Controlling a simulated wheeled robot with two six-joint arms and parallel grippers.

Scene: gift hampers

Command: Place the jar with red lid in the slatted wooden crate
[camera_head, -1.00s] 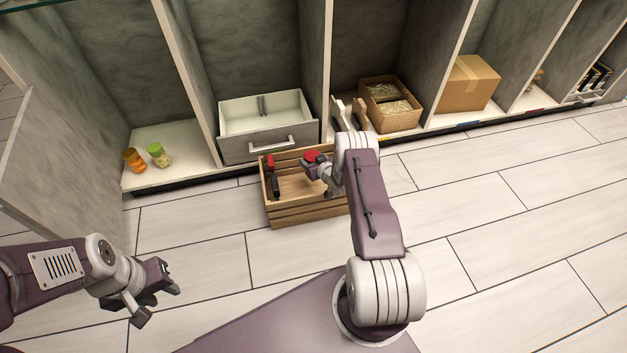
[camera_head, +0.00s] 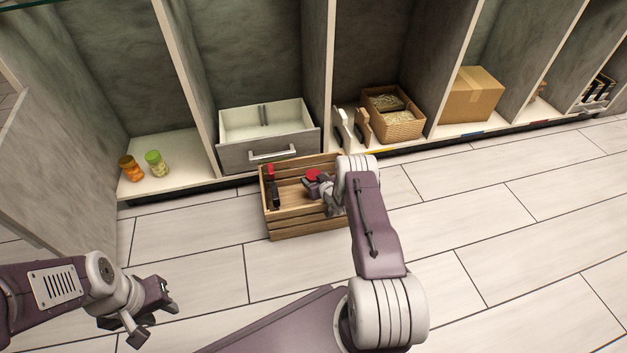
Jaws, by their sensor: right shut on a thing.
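The jar with red lid (camera_head: 312,174) is at my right gripper (camera_head: 311,184), over the right part of the slatted wooden crate (camera_head: 305,226). Only its red lid shows clearly; my gripper and wrist hide most of its body. My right gripper is shut on it. Whether the jar touches the crate floor cannot be told. The crate stands on the floor in front of the drawer, and a dark bottle with a red top (camera_head: 272,188) stands at its left end. My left gripper (camera_head: 152,306) is open and empty, over the floor at the lower left.
An open drawer (camera_head: 268,150) stands behind the crate. An orange jar (camera_head: 131,170) and a green-lidded jar (camera_head: 157,165) stand on the left shelf. The floor on the right is clear.

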